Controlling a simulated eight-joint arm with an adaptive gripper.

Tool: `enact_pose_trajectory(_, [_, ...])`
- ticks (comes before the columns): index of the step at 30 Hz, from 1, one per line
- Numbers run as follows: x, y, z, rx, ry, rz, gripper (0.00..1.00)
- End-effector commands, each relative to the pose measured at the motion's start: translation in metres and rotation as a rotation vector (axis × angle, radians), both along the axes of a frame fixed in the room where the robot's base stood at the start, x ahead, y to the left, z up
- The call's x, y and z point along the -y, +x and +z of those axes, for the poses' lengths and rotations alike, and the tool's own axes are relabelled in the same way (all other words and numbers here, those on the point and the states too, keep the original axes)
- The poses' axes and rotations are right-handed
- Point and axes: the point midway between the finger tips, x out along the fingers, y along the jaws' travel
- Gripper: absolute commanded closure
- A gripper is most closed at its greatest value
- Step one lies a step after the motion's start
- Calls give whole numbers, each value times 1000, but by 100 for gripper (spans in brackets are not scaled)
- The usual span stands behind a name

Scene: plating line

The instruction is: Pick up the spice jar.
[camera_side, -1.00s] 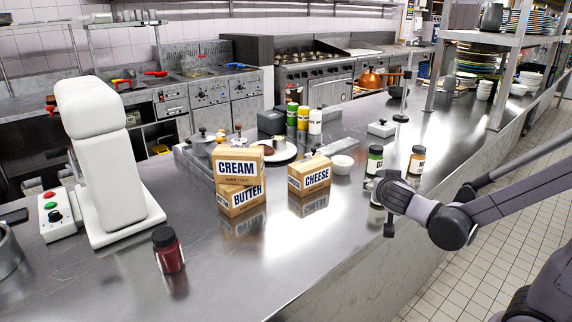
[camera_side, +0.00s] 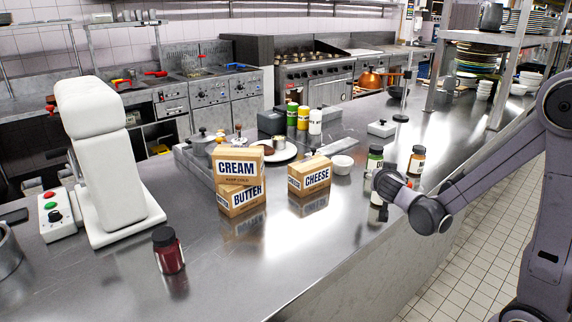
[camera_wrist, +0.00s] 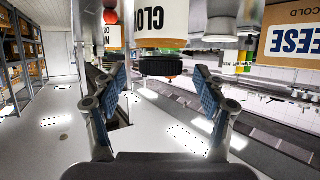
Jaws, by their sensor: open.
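A spice jar with a white label reading "CLO" (camera_wrist: 162,22) and a black lid (camera_wrist: 160,67) appears upside down in the wrist view, ahead of my gripper. My gripper (camera_wrist: 156,98) is open, its two fingers apart on either side below the lid in the picture, with nothing held between them. In the side view my gripper (camera_side: 383,198) is at the counter's right edge and mostly hides a jar there.
The steel counter (camera_side: 300,245) is clear in front. A cheese box (camera_side: 309,176), a cream box (camera_side: 238,165) on a butter box (camera_side: 241,198), and a white bowl (camera_side: 342,164) stand left of my gripper. A red jar (camera_side: 168,252) stands front left. Shelving rises at the right.

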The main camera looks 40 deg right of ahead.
Motion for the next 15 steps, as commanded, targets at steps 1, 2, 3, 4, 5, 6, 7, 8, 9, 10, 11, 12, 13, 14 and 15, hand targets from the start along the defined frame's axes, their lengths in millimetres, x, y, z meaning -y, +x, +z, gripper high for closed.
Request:
enact_pose_trajectory(1, [8,5,-1,1,0,-4,28])
enact_pose_trajectory(2, [10,7,-3,0,0,-2,28])
enact_pose_trajectory(3, [13,9,-4,0,1,-2,28])
enact_pose_trajectory(4, [15,10,-6,0,1,-2,28])
enact_pose_trajectory(5, [17,12,-7,0,1,-1,28])
enact_pose_trajectory(6, [19,13,-8,1,0,0,28])
enact_pose_trajectory(7, [20,14,-8,1,0,0,28])
enact_pose_trajectory(8, [21,15,-9,1,1,1,28])
enact_pose_trajectory(9, [22,15,-9,0,0,1,28])
enact_pose_trajectory(10, [22,15,-9,0,0,1,28])
enact_pose_trajectory(11, [22,15,-9,0,0,1,28])
enact_pose_trajectory(12, [22,15,-9,0,0,1,28])
enact_pose_trajectory(13, [22,15,-9,0,0,1,28])
enact_pose_trajectory(14, [22,15,-9,0,0,1,28])
enact_pose_trajectory(15, [22,15,-9,0,0,1,28])
